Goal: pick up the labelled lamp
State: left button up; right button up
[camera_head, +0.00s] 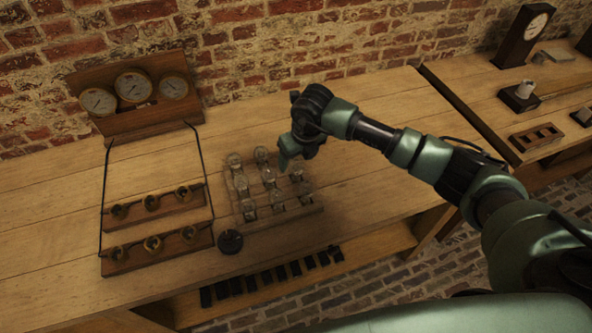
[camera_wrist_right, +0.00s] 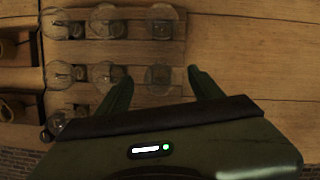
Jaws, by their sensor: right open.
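Several clear glass lamps (camera_head: 249,209) stand in rows in a wooden rack (camera_head: 285,220) on the bench. I cannot make out a label on any of them. My right gripper (camera_head: 287,155) is above the back right part of the rack, pointing down. In the right wrist view its two green fingers (camera_wrist_right: 160,72) are apart, with one lamp (camera_wrist_right: 160,79) seen between them and nothing held. Other lamps (camera_wrist_right: 107,74) show to the left and further up in that view. My left gripper is not in view.
A wooden panel with three gauges (camera_head: 135,86) stands at the back left. In front is a frame with brass sockets (camera_head: 153,244). A dark round object (camera_head: 230,242) sits by the rack's front left corner. The bench (camera_head: 375,170) right of the rack is clear.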

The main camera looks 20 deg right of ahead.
jog(key=shift+w+a+f, duration=0.1)
jog(key=shift+w+f, duration=0.1)
jog(key=shift+f, duration=0.45)
jog(key=c, duration=1.4)
grip_shut()
jog(key=shift+r, duration=0.15)
